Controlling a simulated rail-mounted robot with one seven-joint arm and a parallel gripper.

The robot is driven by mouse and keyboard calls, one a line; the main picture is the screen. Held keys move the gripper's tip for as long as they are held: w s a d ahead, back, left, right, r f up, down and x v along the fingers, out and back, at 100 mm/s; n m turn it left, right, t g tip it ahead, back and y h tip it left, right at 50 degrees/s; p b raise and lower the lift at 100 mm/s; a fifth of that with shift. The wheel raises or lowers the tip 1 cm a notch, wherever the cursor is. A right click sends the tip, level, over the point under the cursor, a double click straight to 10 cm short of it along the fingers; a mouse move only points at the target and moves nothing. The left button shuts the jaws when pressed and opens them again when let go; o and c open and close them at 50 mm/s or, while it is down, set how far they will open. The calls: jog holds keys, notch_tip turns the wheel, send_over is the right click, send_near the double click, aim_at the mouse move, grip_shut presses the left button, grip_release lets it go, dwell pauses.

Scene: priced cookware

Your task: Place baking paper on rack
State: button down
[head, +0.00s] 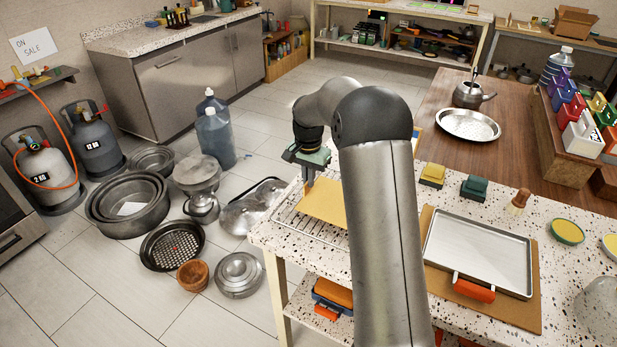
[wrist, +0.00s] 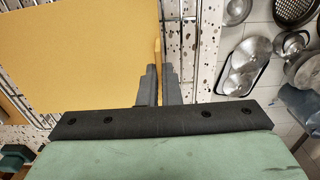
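The baking paper, a flat tan sheet (head: 325,203), is over the wire rack (head: 290,220) at the left end of the speckled table; my arm hides part of both. In the wrist view the paper (wrist: 80,50) fills the upper left, and wires of the rack (wrist: 190,35) show to its right. My gripper (head: 309,180) is at the paper's edge, pointing down. In the wrist view its fingers (wrist: 160,85) are close together, with a thin tan edge of the paper between them. I cannot tell whether the sheet rests fully on the rack.
A metal tray (head: 478,253) with an orange handle lies on a brown board (head: 530,315) to the right. Yellow (head: 432,175) and green (head: 474,188) blocks and a brush (head: 518,202) stand behind it. Pots and pans (head: 127,205) crowd the floor at left.

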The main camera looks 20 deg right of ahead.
jog(key=shift+f, duration=0.1)
jog(key=c, duration=2)
grip_release()
jog(key=shift+f, duration=0.1)
jog(key=shift+c, duration=0.2)
jog(key=o, duration=0.4)
notch_tip(320, 180, up, 12)
jog(key=b, duration=0.1)
jog(key=s+a+r+n, duration=0.1)
jog(key=s+a+n, duration=0.15)
jog(key=s, duration=0.55)
jog(key=s+a+r+n, duration=0.1)
jog(key=s+a+n, duration=0.15)
jog(key=s, duration=0.55)
jog(key=s+a+f+n, duration=0.1)
jog(key=s+f, duration=0.1)
jog(key=s, duration=0.5)
jog(key=s+a+f+n, duration=0.1)
jog(key=s+f+n, duration=0.1)
jog(key=s, duration=0.5)
jog(key=s+a+f+n, duration=0.1)
jog(key=s+f, duration=0.3)
jog(key=s, duration=0.3)
jog(key=shift+t, duration=0.3)
